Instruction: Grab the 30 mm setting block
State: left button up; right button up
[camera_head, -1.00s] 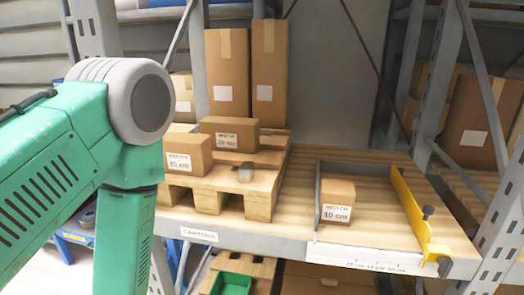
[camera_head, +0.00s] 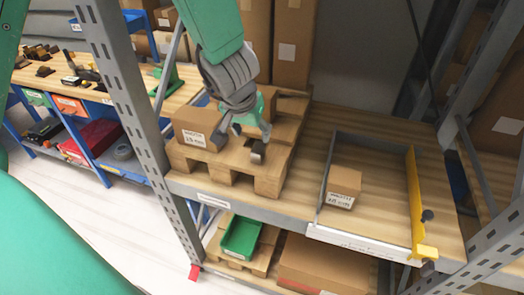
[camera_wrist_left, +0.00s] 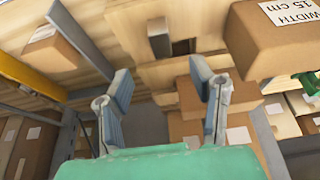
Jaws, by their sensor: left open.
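A small grey metal block (camera_head: 257,152), which looks like the setting block, sits on the wooden pallet (camera_head: 268,183) near its front right. No size mark can be read on it. In the left wrist view it shows as a dark block (camera_wrist_left: 159,42) at the top centre, just beyond the fingertips. My left gripper (camera_head: 242,137) reaches down over the pallet with fingers apart and empty. In the left wrist view its fingertips (camera_wrist_left: 159,72) stand either side of the block's line, short of it. My right gripper is not in view.
A 15 cm carton (camera_head: 197,127) stands left of the gripper, close to the fingers; it also shows in the wrist view (camera_wrist_left: 268,38). A 10 cm carton (camera_head: 343,184) stands in a grey frame with a yellow side (camera_head: 413,200). Bare shelf lies between pallet and frame.

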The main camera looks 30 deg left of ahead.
aim_at(259, 147)
pick_arm(q)
jog(key=b+x, duration=0.1)
jog(key=x, duration=0.4)
jog(key=shift+w, duration=0.1)
jog(key=b+x, duration=0.1)
jog(key=x, duration=0.1)
jog(key=b+x, duration=0.1)
jog(key=x, duration=0.2)
jog(key=shift+w+a+f, duration=0.1)
jog(key=shift+w+f, duration=0.05)
jog(key=shift+w, duration=0.3)
jog(key=shift+s, duration=0.1)
jog(key=c, duration=0.3)
grip_shut()
